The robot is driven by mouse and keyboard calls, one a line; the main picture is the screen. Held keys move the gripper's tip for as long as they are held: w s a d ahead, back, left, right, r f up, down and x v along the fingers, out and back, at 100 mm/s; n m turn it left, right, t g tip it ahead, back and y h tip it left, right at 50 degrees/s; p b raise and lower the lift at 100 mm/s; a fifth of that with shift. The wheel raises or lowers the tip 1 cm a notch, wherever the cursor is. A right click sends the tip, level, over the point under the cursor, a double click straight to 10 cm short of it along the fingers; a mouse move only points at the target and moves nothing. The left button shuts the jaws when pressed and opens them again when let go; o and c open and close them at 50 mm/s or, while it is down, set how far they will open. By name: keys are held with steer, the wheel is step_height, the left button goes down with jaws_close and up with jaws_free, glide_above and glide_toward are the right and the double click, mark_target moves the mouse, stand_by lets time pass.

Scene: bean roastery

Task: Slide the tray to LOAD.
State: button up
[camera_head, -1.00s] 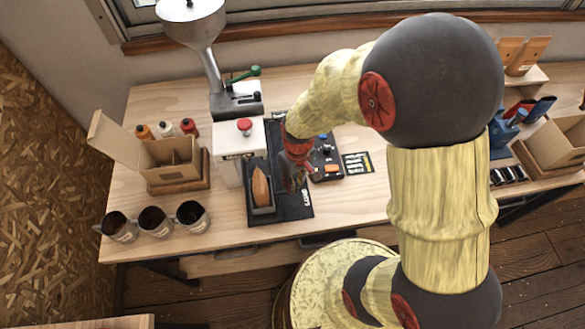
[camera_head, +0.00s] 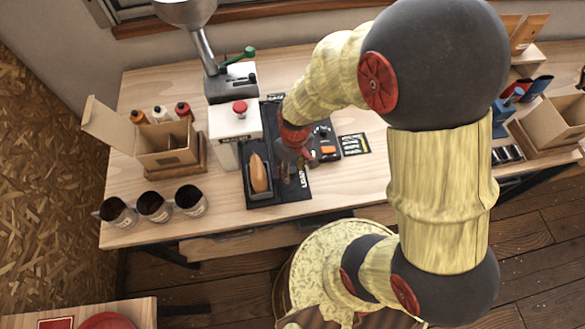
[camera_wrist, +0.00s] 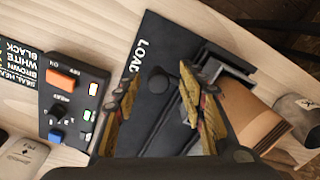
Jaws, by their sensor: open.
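A small black tray (camera_head: 249,189) holding an upright brown bag (camera_head: 258,172) stands on the left part of a black base plate (camera_head: 298,190). The plate's white LOAD lettering (camera_head: 302,178) is at its front right. In the wrist view, the brown bag (camera_wrist: 240,112) is right of my fingers and the LOAD lettering (camera_wrist: 140,55) is above them. My gripper (camera_head: 297,163) is low over the plate, right of the tray. Its fingers (camera_wrist: 160,100) are open, with a round black knob (camera_wrist: 158,80) visible between them. I cannot tell whether they touch it.
A control box (camera_wrist: 72,105) with an orange switch is close beside the plate. A white machine (camera_head: 236,120) with a red button stands behind the tray. Several dark cups (camera_head: 153,207) and an open cardboard box (camera_head: 166,146) are to the left. Table right of the plate is mostly clear.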

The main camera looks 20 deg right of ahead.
steer(key=shift+r, duration=0.1)
step_height(320, 180, up, 12)
steer(key=shift+d, duration=0.25)
steer(key=shift+w, duration=0.1)
stand_by(0.7)
steer(key=s+d+r+m+t+b, duration=0.1)
steer(key=s+r+t+b, duration=0.1)
steer(key=r, duration=0.5)
steer(key=s+d+r+m+t+b, duration=0.1)
steer(key=s+r+m+t+b, duration=0.1)
steer(key=s+r, duration=0.4)
steer(key=shift+s+r+t, duration=0.2)
steer(key=shift+r+t, duration=0.3)
steer(key=shift+t, duration=0.4)
steer(key=shift+d, duration=0.2)
stand_by(0.8)
